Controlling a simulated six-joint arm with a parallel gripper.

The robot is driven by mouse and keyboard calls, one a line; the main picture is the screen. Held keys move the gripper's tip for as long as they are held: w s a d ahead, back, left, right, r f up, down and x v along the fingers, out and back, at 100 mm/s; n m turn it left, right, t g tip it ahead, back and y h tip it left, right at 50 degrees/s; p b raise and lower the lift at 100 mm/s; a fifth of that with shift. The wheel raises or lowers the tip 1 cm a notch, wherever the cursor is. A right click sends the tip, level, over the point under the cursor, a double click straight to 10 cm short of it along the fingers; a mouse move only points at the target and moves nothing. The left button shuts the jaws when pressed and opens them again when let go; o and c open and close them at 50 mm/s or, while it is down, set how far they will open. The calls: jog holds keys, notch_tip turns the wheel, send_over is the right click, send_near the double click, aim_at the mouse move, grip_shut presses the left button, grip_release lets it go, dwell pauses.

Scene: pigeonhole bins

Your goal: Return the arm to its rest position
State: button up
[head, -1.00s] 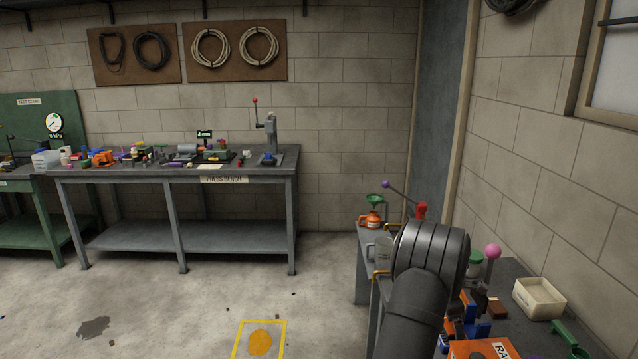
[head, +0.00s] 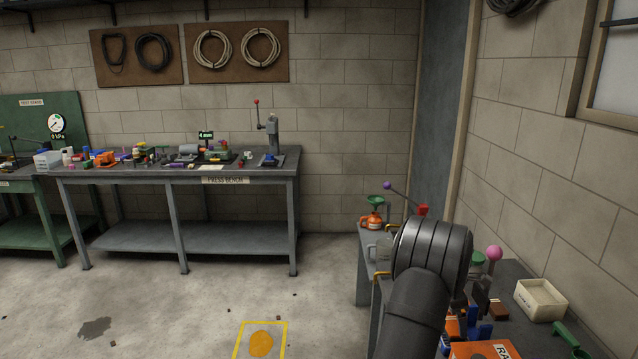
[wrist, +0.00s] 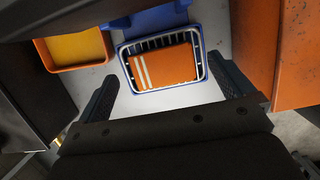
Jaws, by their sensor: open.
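In the wrist view my gripper (wrist: 168,88) is open, its two dark fingers spread wide with nothing between them. Beyond the fingertips lies a blue wire-sided basket (wrist: 203,57) on a pale surface. An orange block with white stripes (wrist: 165,68) lies in the basket. The fingers appear apart from both. In the head view my arm rises in front of the right-hand bench and hides part of it; the gripper itself does not show there.
An orange-rimmed yellow tray (wrist: 106,52) is left of the basket, and a large orange panel (wrist: 300,55) is close on the right. On the right bench stand a cream bin (head: 540,300), a pink-knobbed lever (head: 494,254) and an orange box (head: 480,350). Floor at left is open.

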notch_tip(320, 180, down, 2)
jog(key=shift+a+f, duration=0.1)
jog(key=shift+w+r, duration=0.1)
jog(key=shift+r, duration=0.3)
jog(key=v, duration=1)
jog(key=x, duration=1.1)
jog(key=shift+a+f, duration=0.1)
jog(key=shift+f, duration=0.2)
notch_tip(320, 180, up, 4)
jog(key=shift+r, duration=0.15)
jog(key=a, duration=1.8)
jog(key=s+a+f+m+g+y, duration=0.1)
jog(key=s+a+f+m, duration=0.3)
jog(key=a+m, duration=0.4)
jog(key=s+a+f+m+g+y, duration=0.2)
jog(key=s+a+f+m, duration=0.3)
jog(key=a+m, duration=0.4)
jog(key=shift+a+f, duration=0.75)
jog(key=shift+a, duration=0.4)
